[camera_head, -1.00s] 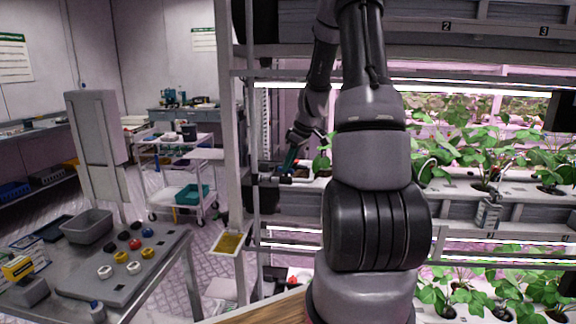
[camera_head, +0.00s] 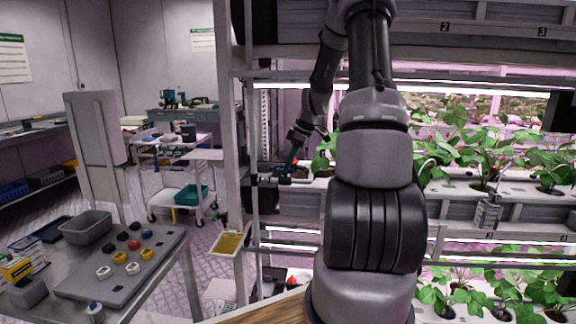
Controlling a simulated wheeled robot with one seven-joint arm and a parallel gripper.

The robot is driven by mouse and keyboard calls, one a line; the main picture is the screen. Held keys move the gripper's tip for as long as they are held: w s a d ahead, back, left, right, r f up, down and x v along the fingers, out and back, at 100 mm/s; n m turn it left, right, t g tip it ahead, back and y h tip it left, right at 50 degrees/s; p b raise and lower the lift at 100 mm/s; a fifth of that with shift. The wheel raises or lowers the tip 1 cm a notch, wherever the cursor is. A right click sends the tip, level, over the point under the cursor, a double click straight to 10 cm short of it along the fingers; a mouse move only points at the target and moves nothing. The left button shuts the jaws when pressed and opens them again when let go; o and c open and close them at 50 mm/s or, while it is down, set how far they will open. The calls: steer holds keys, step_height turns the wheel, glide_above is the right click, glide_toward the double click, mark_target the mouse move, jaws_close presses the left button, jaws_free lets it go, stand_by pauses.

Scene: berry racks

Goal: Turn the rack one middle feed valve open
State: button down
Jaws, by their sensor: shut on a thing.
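My gripper (camera_head: 288,168) is small and far off in the head view. It points down at the left end of the rack's middle tier, just right of the rack's upright post. It is shut on what seems to be the middle feed valve. The valve is too small and too covered by the fingers to make out its handle or which way it is turned. A dark box (camera_head: 262,198) sits just below and left of the gripper. My own arm covers much of the rack's middle.
The rack's white upright post (camera_head: 230,150) stands left of the gripper. Leafy plants (camera_head: 465,150) fill the white trough to the right. A metal table (camera_head: 165,280) with a grey bin (camera_head: 86,227) and several coloured rings is at lower left. A white cart (camera_head: 180,205) stands behind.

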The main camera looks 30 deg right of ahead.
steer(key=c, duration=0.8)
jaws_free()
steer(key=shift+c, duration=0.2)
